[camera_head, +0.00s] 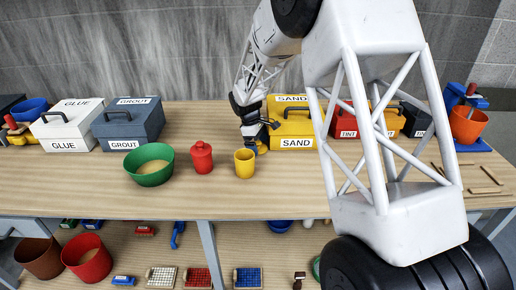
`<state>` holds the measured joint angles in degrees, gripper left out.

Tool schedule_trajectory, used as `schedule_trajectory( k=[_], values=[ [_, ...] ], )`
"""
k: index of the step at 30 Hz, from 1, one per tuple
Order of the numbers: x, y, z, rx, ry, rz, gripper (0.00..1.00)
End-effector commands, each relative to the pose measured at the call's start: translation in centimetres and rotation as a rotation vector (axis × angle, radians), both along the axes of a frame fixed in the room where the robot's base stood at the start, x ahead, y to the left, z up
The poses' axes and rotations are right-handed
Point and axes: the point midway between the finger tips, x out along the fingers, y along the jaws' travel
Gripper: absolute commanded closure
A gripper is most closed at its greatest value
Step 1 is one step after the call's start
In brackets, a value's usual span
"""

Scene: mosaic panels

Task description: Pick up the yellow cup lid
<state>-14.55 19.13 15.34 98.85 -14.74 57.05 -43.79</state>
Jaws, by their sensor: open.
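The yellow cup (245,167) stands upright on the table, uncovered. A small yellow piece, which looks like the cup lid (262,148), lies on the table just behind and to the right of the cup, in front of the yellow SAND box. My gripper (263,137) is open and points down just above the lid. The dark gripper partly hides the lid, and I cannot tell whether the fingers touch it.
A red lidded cup (201,158) and a green bowl (149,166) stand to the left. The yellow SAND box (291,127) is close on the right of my gripper. GLUE (68,126) and GROUT (128,123) boxes stand at the back left. The table front is clear.

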Motion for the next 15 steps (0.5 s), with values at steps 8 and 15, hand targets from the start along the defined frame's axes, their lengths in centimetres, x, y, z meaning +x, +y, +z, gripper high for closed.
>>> schedule_trajectory(
  k=[8, 15],
  values=[
    [0.0, 0.02, 0.02, 0.0, 0.0, 0.0, 0.06],
    [0.01, 0.01, 0.02, 0.0, 0.0, 0.0, 0.43]
  ],
)
